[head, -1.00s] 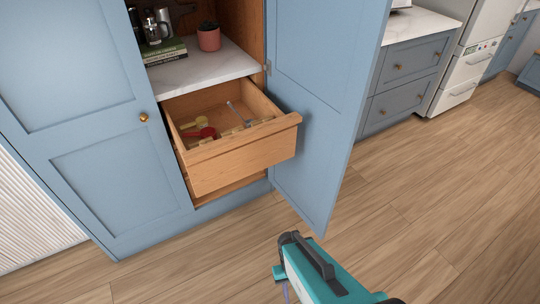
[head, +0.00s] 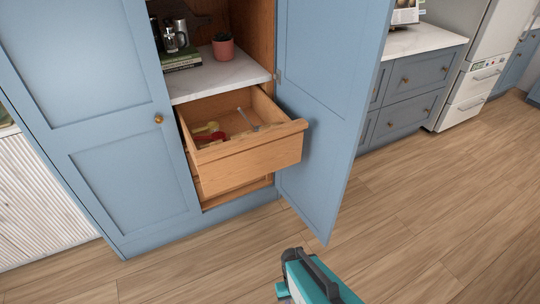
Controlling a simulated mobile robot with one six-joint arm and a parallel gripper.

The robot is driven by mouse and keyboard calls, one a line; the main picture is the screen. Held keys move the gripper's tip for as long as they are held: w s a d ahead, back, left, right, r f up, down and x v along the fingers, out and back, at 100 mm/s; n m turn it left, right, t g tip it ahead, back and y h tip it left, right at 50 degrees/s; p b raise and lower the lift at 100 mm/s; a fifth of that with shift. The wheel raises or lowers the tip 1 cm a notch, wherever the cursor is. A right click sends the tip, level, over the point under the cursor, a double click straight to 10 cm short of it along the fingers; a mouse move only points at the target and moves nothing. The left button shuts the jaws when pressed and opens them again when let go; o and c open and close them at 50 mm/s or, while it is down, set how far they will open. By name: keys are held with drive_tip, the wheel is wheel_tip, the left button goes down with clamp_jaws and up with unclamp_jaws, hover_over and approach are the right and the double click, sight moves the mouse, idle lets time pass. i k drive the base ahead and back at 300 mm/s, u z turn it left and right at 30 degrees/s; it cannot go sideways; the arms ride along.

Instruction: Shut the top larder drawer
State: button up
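The top larder drawer (head: 250,160) is wooden and stands pulled out of the blue larder cabinet, below a white marble shelf (head: 222,78). Inside it lie a red utensil (head: 213,138), yellowish items and a grey metal tool (head: 247,118). Another wooden drawer front shows partly below it, set further back. My teal and dark arm shows at the bottom, in front of and below the drawer, apart from it. My gripper's fingers cannot be made out, so whether it is open or shut is unclear.
The right larder door (head: 326,110) stands open beside the drawer; the left door (head: 100,120) is shut. A potted plant pot (head: 223,46), books (head: 181,60) and a glass press (head: 174,36) are on the shelf. The wooden floor (head: 430,200) to the right is clear.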

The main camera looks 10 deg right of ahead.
sight(228, 164)
drive_tip(key=i, duration=0.9)
drive_tip(key=z, duration=1.2)
drive_tip(key=k, duration=0.4)
drive_tip(key=z, duration=0.2)
